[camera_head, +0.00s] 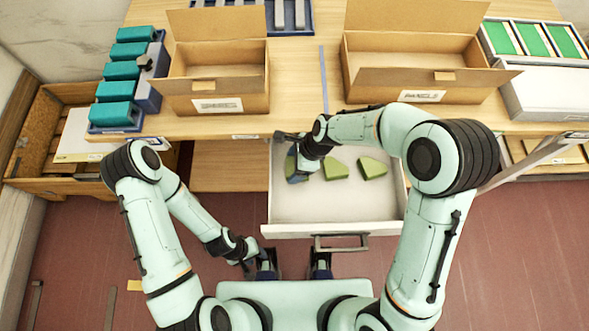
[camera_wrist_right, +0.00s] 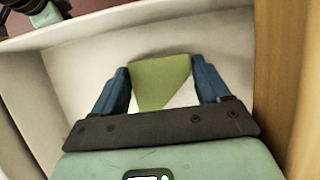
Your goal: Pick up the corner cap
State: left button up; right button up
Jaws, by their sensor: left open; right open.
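Several green corner caps lie in the open white drawer (camera_head: 330,207). One cap (camera_head: 291,162) is at the drawer's left side, partly hidden by my right gripper (camera_head: 293,160). Two more, a middle cap (camera_head: 335,169) and a right cap (camera_head: 373,168), lie in the open to its right. In the right wrist view, the green cap (camera_wrist_right: 160,80) sits between the two blue fingers of my right gripper (camera_wrist_right: 160,68). My left gripper (camera_head: 264,267) is low in front of the drawer, open and away from the caps.
The wooden table holds a left cardboard box (camera_head: 219,96) and a right cardboard box (camera_head: 405,83), both open. Teal blocks (camera_head: 121,70) stand in a blue rack at the left. A white case with green panels (camera_head: 530,40) is at the right. The drawer's walls surround my right gripper.

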jog(key=c, duration=0.7)
jog(key=shift+o, duration=0.2)
jog(key=shift+r, duration=0.1)
